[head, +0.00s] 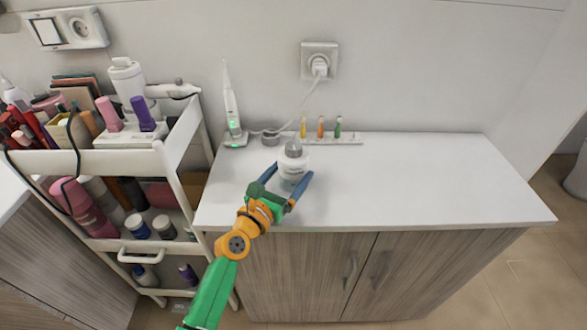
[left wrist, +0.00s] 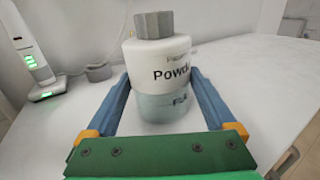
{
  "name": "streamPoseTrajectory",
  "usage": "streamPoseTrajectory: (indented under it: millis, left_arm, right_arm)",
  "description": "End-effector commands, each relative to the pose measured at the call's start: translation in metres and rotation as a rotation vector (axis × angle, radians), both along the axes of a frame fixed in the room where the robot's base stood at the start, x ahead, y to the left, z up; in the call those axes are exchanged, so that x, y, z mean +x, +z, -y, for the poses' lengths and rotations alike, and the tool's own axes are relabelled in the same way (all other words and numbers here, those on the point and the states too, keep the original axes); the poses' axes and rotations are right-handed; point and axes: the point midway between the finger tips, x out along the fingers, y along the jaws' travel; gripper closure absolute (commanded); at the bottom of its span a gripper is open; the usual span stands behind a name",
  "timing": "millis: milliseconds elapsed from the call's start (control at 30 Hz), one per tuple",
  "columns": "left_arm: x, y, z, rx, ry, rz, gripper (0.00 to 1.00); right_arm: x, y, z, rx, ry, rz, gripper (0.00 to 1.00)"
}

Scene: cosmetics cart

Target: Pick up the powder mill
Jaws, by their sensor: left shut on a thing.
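The powder mill (head: 294,164) is a white and pale grey jar with a grey faceted cap. It stands upright on the white countertop (head: 420,185), near its left part. In the left wrist view the powder mill (left wrist: 160,75) fills the middle, with part of the word "Powder" on its front. My left gripper (head: 287,184) reaches in from the front, and its blue fingers are shut on the sides of the jar. The jar's base appears to rest on the counter, though its lower edge is partly hidden by the gripper. My right gripper is not in view.
An electric toothbrush on a charger (head: 232,115) stands at the back left, beside a small grey round item (head: 270,138). A white rack with coloured brush heads (head: 340,138) lies along the wall. A crowded cart (head: 95,162) stands left. The counter's right side is clear.

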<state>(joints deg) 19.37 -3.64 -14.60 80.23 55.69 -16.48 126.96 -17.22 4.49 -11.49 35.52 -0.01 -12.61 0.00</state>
Motion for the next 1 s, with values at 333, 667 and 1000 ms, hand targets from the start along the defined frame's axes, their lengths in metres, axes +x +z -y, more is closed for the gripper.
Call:
streamPoseTrajectory:
  millis: [333, 667, 1000]
  left_arm:
    - [0.000, 0.043, 0.000, -0.002, 0.000, 0.001, 0.90]
    - [-0.083, 0.118, 0.001, -0.002, -0.001, -0.005, 0.90]
    - [-0.139, 0.131, 0.002, 0.000, 0.000, 0.000, 0.90]
  right_arm:
    - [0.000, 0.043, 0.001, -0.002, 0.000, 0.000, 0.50]
    - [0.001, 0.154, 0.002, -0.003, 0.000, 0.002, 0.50]
    - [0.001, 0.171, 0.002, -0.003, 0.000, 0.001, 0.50]
